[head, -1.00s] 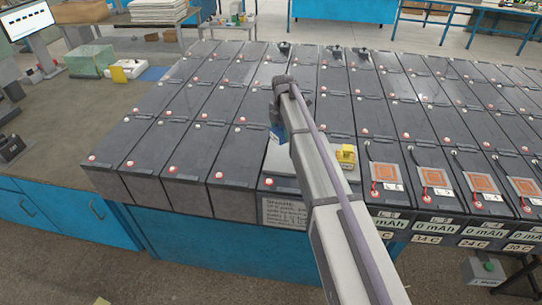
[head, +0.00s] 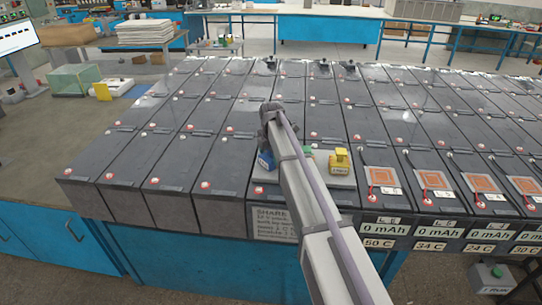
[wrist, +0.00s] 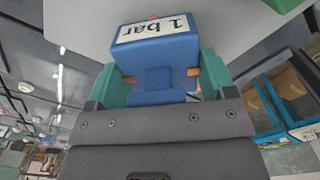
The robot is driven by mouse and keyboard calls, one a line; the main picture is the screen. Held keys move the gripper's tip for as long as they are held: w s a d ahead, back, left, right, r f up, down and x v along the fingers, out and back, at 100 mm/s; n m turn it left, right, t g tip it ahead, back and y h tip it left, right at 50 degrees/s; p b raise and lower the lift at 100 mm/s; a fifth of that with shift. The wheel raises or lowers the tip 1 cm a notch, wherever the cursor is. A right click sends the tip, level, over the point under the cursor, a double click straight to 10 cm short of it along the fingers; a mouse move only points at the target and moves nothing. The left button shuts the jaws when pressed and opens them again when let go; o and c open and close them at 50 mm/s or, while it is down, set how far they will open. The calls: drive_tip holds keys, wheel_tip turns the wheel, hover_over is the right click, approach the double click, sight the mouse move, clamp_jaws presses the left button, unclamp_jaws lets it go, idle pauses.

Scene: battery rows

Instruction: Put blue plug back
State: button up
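The blue plug (wrist: 155,50), labelled "1 bar", sits between the teal fingers of my gripper (wrist: 158,85) in the wrist view. The fingers appear shut on its sides. In the head view the blue plug (head: 265,160) shows at the left end of a pale plate (head: 318,177), partly hidden by my arm. I cannot tell whether its underside touches the plate. A yellow plug (head: 340,162) stands at the plate's right end. A green plug (head: 308,151) shows between them, mostly behind my arm.
Rows of dark batteries (head: 165,165) surround the plate. A printed sign (head: 272,222) hangs at the front edge. Wired orange pads (head: 383,179) lie on batteries to the right. A grey bench (head: 40,165) stands at the left.

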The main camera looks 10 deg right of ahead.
drive_tip(key=o, duration=0.4)
wheel_tip(320, 180, up, 13)
drive_tip(key=p, duration=1.2)
drive_tip(key=shift+f+p, duration=0.1)
drive_tip(key=shift+p, duration=0.25)
drive_tip(key=s+m, duration=0.7)
drive_tip(key=s, duration=0.4)
drive_tip(key=s+m, duration=0.8)
drive_tip(key=s, duration=0.4)
drive_tip(key=s+m, duration=0.8)
drive_tip(key=s, duration=0.3)
drive_tip(key=shift+s+f, duration=0.15)
drive_tip(key=shift+s, duration=0.2)
drive_tip(key=shift+f+b, duration=5.6)
drive_tip(key=shift+b, duration=0.15)
